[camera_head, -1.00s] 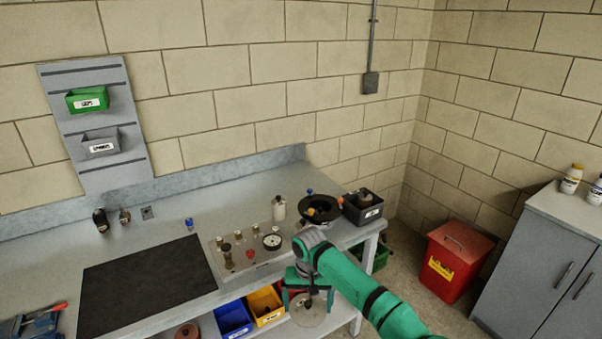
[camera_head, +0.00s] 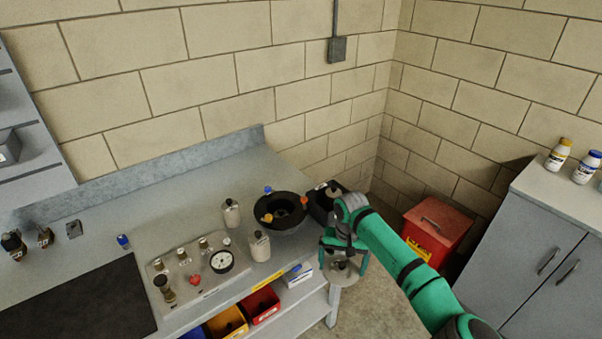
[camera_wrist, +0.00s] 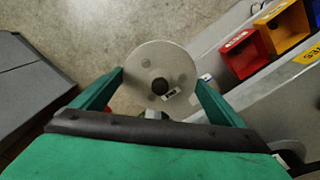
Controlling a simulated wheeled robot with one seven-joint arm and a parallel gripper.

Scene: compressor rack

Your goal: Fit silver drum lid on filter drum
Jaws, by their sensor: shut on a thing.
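The silver drum lid (camera_wrist: 146,58) is a flat round disc with a dark centre knob and a small label in the wrist view. My gripper (camera_wrist: 160,82) is shut on it, with a green finger on each side. In the head view the lid (camera_head: 345,276) hangs roughly level under my gripper (camera_head: 343,256), off the bench's front right corner. A black round open drum (camera_head: 268,221), apparently the filter drum, stands on the bench, up and left of the lid. It has blue, orange and yellow knobs on its rim. Lid and drum are apart.
Two pale bottles (camera_head: 260,246) stand close to the drum's left and front. A gauge panel (camera_head: 197,281) is further left. A dark bin (camera_head: 318,207) sits right of the drum, partly behind my arm. A red floor bin (camera_head: 436,229) and grey cabinet (camera_head: 548,242) are at right.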

